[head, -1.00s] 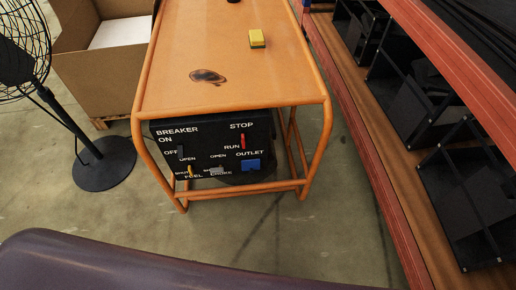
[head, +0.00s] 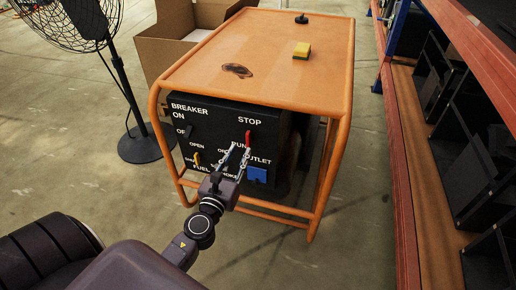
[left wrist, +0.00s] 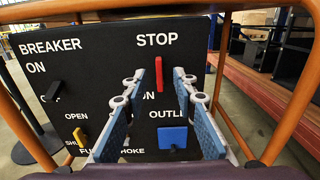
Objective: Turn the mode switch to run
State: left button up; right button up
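The mode switch (head: 248,138) is a small red lever on the black generator panel (head: 212,118). It stands roughly upright below the STOP label; the RUN label beneath is partly hidden by my gripper. In the left wrist view the red lever (left wrist: 159,72) shows straight ahead, between the two blue-padded fingers. My left gripper (head: 239,153) is open and empty in front of the panel, just below the lever. The fingers appear apart from the lever. My right gripper is not in view.
The blue outlet cover (head: 257,175), black breaker lever (head: 189,131) and yellow fuel lever (head: 196,159) are on the same panel. An orange tube frame (head: 338,150) surrounds it. A sponge (head: 302,50) lies on top. A fan (head: 130,100) stands left, a shelf (head: 410,190) right.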

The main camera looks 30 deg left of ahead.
aim_at(247, 136)
pick_arm(q)
jog(key=x, duration=0.6)
jog(key=shift+w+a+r+p, duration=0.1)
jog(key=shift+w+a+p, duration=0.05)
jog(key=shift+w+p, duration=0.2)
jog(key=shift+w+a, duration=0.1)
jog(key=shift+w, duration=0.4)
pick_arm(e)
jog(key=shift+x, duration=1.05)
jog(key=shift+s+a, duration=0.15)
pick_arm(q)
grip_shut()
